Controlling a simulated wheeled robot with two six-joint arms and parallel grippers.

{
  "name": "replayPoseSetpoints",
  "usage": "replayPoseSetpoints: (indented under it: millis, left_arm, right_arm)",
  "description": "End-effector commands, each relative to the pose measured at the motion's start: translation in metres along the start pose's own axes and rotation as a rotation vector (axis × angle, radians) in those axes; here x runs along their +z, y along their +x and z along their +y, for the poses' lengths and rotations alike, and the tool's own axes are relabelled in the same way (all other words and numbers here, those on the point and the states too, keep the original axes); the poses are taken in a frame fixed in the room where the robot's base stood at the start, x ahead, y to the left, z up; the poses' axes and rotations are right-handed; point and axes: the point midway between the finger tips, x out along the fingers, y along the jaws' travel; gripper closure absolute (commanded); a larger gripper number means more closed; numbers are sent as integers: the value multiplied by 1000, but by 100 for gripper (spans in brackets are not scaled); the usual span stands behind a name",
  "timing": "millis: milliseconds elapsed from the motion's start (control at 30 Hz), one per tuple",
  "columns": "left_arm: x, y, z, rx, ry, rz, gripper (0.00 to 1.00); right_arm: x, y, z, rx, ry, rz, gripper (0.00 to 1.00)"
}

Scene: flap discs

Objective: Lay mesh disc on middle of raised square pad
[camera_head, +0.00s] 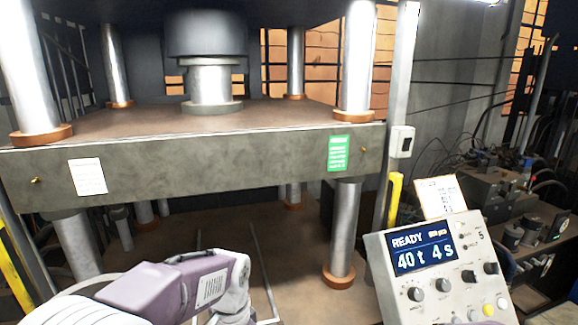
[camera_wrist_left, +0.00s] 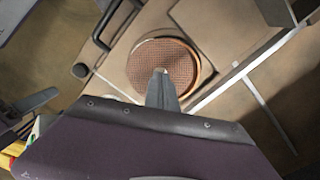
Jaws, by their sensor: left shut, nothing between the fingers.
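The mesh disc (camera_wrist_left: 178,55) is round and brown with a fine grid, and shows in the left wrist view. It lies flat inside a slightly larger pale round rim, on a tan flat piece (camera_wrist_left: 128,72) with straight edges that looks like the raised pad. I cannot tell how well it is centred. My left gripper (camera_wrist_left: 161,73) is shut and empty, with its tips over the lower part of the disc. Whether the tips touch it I cannot tell. In the head view my left arm reaches under the press plate, and its fingers are hidden. My right gripper is not in view.
The thick press plate (camera_head: 230,165) hangs above my left arm between steel columns (camera_head: 346,230). Metal rails (camera_wrist_left: 235,75) run beside the pad, and a black handle (camera_wrist_left: 103,28) is at its left. A control box (camera_head: 440,275) reading READY stands at right.

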Motion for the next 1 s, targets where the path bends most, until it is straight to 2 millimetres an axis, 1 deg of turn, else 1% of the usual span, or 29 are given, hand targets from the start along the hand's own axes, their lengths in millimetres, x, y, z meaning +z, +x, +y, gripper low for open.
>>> replayPoseSetpoints:
  millis: [1000]
  left_arm:
    - [0, 14, 0, 0, 0, -1, 100]
  right_arm:
    - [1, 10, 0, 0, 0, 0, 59]
